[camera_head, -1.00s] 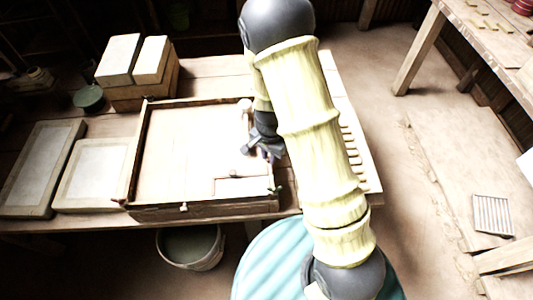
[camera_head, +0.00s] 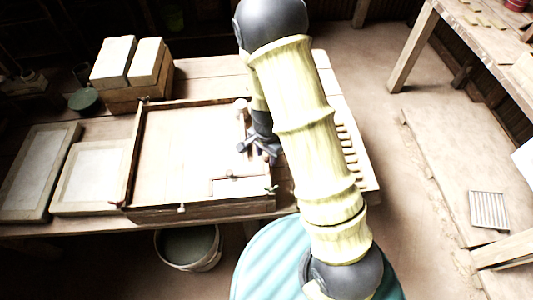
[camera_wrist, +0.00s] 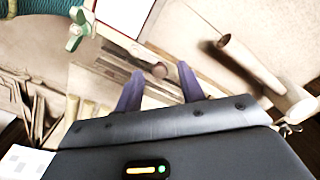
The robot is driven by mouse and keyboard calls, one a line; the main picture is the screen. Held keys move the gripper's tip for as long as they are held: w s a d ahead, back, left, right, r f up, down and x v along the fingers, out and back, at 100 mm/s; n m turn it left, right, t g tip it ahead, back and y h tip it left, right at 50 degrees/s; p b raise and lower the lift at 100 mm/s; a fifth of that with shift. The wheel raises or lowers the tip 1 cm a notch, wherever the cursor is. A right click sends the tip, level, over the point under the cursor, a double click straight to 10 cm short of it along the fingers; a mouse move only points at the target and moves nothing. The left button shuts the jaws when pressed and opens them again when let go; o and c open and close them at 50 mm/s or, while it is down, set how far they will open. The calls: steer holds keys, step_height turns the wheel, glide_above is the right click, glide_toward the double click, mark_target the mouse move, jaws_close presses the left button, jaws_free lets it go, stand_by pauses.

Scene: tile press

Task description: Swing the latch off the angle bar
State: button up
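A thin L-shaped angle bar (camera_head: 211,188) lies in the near right corner of the shallow wooden tray (camera_head: 155,212). My gripper (camera_head: 259,149) is over the tray's right side. In the wrist view my gripper (camera_wrist: 160,84) is open, its two dark fingers apart and nothing clasped. A round brown knob (camera_wrist: 160,70) shows between and just beyond the fingertips, over wooden strips; it may belong to the latch, but I cannot tell. The latch is not clear in the head view, where my arm hides part of the tray's right side.
A green wing-shaped fitting (camera_wrist: 79,29) stands near a tray corner. A tan cylindrical piece (camera_wrist: 250,62) is right of my fingers. Pale blocks (camera_head: 114,62) and framed slabs (camera_head: 92,177) lie left of the tray. A bucket (camera_head: 188,247) is below the table edge.

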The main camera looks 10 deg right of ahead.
mark_target(267, 158)
step_height(267, 158, up, 17)
steer(key=shift+r, duration=0.2)
stand_by(0.5)
stand_by(0.4)
steer(key=s+d+r+n+t, duration=0.1)
steer(key=s+d+n+t, duration=0.1)
steer(key=s+d+n, duration=0.5)
steer(key=s+n, duration=0.2)
steer(key=shift+s+d+r+n+t, duration=0.3)
steer(key=shift+d, duration=0.1)
